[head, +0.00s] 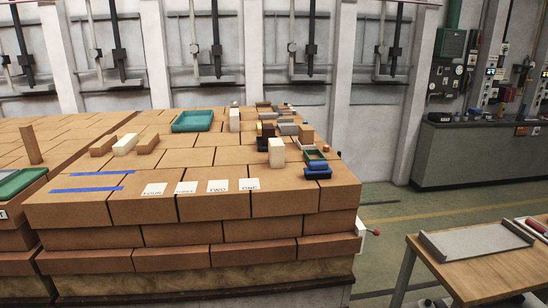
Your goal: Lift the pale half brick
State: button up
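Several pale cream blocks are on the large brick stack (215,207). One pale block (125,145) lies flat between two orange-brown bricks on the left part of the top. A second pale block (276,153) stands upright near the right end. A third pale block (234,119) stands upright farther back, beside the teal tray. I cannot tell from this view which of them is the half brick. My gripper is not in view.
A teal tray (193,121) sits at the back of the top. Small trays and blocks crowd the right end, with a blue piece (317,171) near the edge. White number cards (218,186) line the front. A wooden table (490,268) stands at the lower right.

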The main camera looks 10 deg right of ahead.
aim_at(276, 146)
jog(key=k, duration=1.2)
jog(key=u, duration=0.7)
jog(key=i, duration=2.25)
jog(key=z, duration=0.6)
